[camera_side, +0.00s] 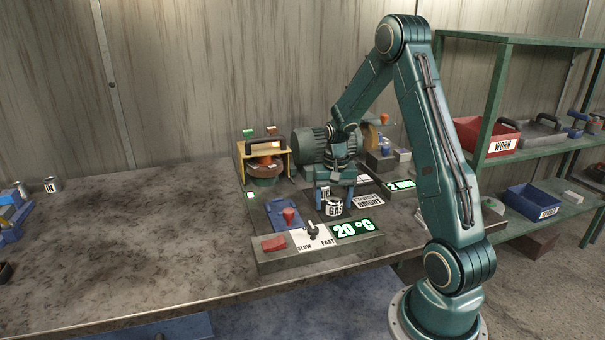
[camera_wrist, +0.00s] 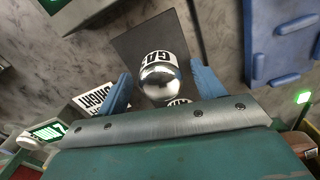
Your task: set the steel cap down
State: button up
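The steel cap (camera_wrist: 160,82) is a shiny, mirror-like round piece with a white band lettered "GAS". It shows between the two blue fingers of my gripper (camera_wrist: 163,86) in the wrist view. A narrow gap shows between the cap and each finger, so the gripper looks open around it. In the side view the cap (camera_side: 334,208) is between the finger ends of my gripper (camera_side: 335,207), low over the bench. A dark square plate (camera_wrist: 137,42) lies beneath or behind the cap. I cannot tell whether the cap touches it.
A motor (camera_side: 310,143) and a yellow stand (camera_side: 287,157) are behind. A blue piece with a red knob (camera_side: 289,214) is left.

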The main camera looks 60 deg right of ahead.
aim_at(333, 200)
jog(key=shift+r, duration=0.15)
notch_tip(333, 200, up, 12)
dwell(0.8)
dwell(0.5)
jog(key=s+a+r+n+t+h, duration=0.15)
jog(key=a+r+n, duration=0.5)
jog(key=a, duration=0.85)
jog(key=s+a+r+n+t+y, duration=0.1)
jog(key=s+a+n+t, duration=0.3)
jog(key=s+a, duration=0.8)
jog(key=shift+a+r+n, duration=0.3)
jog(key=shift+r+n, duration=0.05)
jog(key=shift+r, duration=0.5)
